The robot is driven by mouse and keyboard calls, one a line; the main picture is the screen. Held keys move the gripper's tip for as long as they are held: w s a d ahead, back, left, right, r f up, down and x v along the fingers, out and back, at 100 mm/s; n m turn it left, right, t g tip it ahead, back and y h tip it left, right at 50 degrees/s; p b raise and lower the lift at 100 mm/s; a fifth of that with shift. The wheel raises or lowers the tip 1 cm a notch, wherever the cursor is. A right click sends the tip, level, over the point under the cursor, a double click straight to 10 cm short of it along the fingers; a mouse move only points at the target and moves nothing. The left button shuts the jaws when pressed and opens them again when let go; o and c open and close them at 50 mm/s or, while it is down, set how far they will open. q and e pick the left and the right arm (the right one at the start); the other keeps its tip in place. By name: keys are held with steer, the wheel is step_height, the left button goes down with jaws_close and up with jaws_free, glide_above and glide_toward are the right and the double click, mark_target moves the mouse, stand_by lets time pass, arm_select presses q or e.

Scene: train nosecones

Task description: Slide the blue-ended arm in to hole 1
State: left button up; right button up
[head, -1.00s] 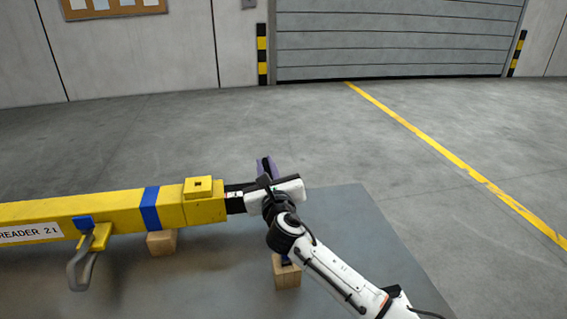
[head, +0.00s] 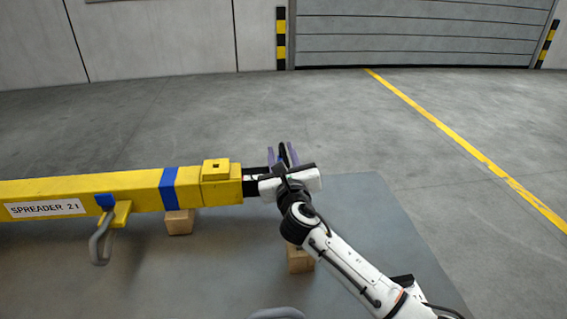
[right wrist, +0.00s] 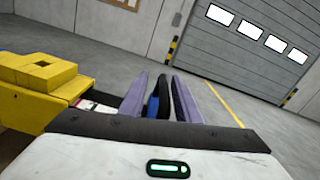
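The yellow spreader beam (head: 90,198) lies across the left, with a blue band and a square hole block (head: 216,169) on top near its right end. A black arm (head: 256,173) comes out of that end; in the right wrist view its dark, white-labelled part (right wrist: 95,106) shows beside the beam. My right gripper (head: 283,156) is at the arm's outer end. Its purple fingers stand apart in the right wrist view (right wrist: 163,95), with an upright black piece with a blue side (right wrist: 154,106) between them. Gaps show beside it. My left gripper is out of view.
Wooden blocks (head: 180,222) and (head: 300,260) stand on the grey table (head: 370,225). A grey hook (head: 100,243) hangs from the beam, and a grey curved piece (head: 278,313) shows at the bottom edge. The floor beyond is clear.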

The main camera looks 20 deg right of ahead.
steer(key=v, duration=0.9)
steer(key=shift+s+a, duration=0.1)
